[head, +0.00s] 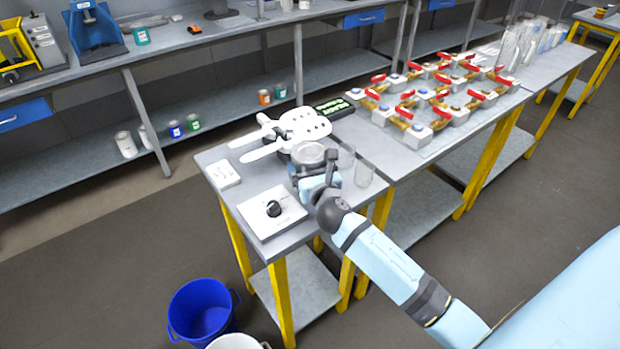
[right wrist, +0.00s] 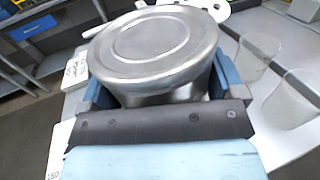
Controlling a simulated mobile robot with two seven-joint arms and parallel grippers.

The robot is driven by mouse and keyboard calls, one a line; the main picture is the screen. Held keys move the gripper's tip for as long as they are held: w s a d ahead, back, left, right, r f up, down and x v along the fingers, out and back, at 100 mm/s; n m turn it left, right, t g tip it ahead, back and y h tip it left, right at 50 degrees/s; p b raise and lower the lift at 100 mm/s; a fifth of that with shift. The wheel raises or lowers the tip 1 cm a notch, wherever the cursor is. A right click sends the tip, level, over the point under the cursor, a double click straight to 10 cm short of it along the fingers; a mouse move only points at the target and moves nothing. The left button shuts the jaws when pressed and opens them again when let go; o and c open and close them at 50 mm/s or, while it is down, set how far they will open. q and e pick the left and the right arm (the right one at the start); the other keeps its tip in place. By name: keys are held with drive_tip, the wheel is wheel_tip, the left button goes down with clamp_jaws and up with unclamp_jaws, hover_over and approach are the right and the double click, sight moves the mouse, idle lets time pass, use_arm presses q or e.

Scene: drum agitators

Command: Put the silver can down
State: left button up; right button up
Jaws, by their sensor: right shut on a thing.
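The silver can (head: 309,153) is in my right gripper (head: 316,175), over the near table. In the right wrist view the can (right wrist: 152,45) shows its round lid, with the blue fingers of the gripper (right wrist: 160,88) on both sides of it. The gripper is shut on the can. The can looks roughly upright; I cannot tell whether its base touches anything, as the base is hidden. My left gripper is not in view.
Clear glasses (head: 364,172) stand right of the can. A white slab with a dark knob (head: 274,209) and a small white box (head: 223,174) lie to the left. White paddle-shaped parts (head: 300,124) lie behind. A blue bucket (head: 203,310) stands on the floor.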

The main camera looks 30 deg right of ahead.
drive_tip(key=shift+f+b, duration=0.35)
drive_tip(key=shift+f, duration=1.25)
drive_tip(key=shift+f, duration=0.15)
drive_tip(key=o, duration=0.9)
